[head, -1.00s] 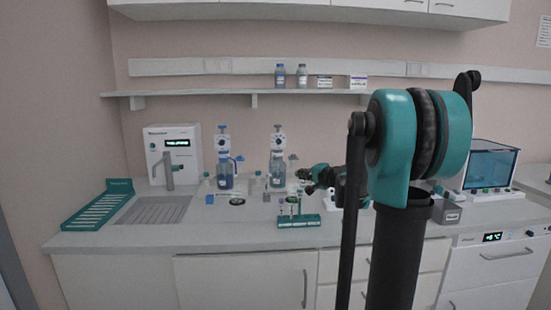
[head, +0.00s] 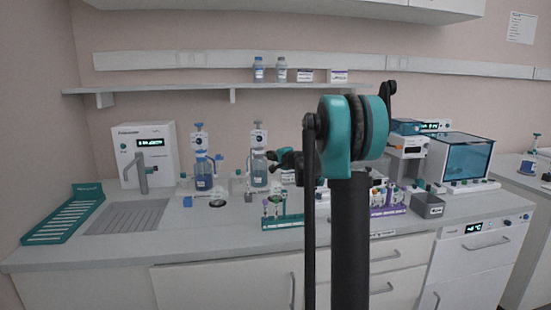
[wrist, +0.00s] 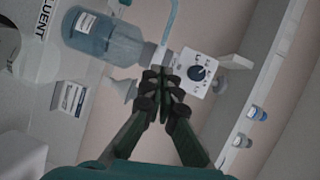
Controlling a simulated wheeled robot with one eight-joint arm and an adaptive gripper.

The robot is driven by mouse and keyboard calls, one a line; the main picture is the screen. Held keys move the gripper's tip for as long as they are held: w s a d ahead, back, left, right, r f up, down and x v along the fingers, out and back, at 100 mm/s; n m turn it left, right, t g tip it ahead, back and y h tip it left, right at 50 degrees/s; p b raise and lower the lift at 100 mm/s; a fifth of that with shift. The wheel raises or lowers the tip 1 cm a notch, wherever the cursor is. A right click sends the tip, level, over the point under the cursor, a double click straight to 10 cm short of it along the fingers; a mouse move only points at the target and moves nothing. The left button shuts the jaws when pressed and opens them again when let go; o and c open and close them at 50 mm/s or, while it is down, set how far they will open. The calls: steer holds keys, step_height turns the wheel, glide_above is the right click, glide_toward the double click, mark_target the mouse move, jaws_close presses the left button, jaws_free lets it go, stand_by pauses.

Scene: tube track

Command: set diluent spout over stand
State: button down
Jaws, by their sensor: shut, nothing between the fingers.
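Two dispenser bottles with white pump heads stand on the bench in the head view: a deep blue one (head: 204,180) and a paler one (head: 259,177) to its right. My gripper (head: 268,155) is shut and empty beside the paler bottle's head. In the wrist view, my gripper (wrist: 160,76) is close to a dialled pump head (wrist: 200,70), a blue-tinted bottle (wrist: 105,38) and a pale blue tube (wrist: 169,25), perhaps its spout. Letters "LUENT" show at the left edge. Contact is unclear. I cannot tell which item is the stand.
A green rack (head: 283,223) stands at the bench front, with a purple rack (head: 388,211) to its right, partly behind my arm. A grey bin (head: 428,206) is farther right. A sink drainer (head: 127,217) and a white dispenser machine (head: 145,155) are at the left.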

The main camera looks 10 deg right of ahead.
mark_target(252, 155)
steer(key=a, duration=0.1)
steer(key=w+a, duration=0.1)
steer(key=w+a+f, duration=0.1)
steer(key=a, duration=0.1)
stand_by(0.3)
steer(key=shift+w+a, duration=0.15)
steer(key=shift+a, duration=0.8)
steer(key=shift+d+r, duration=0.1)
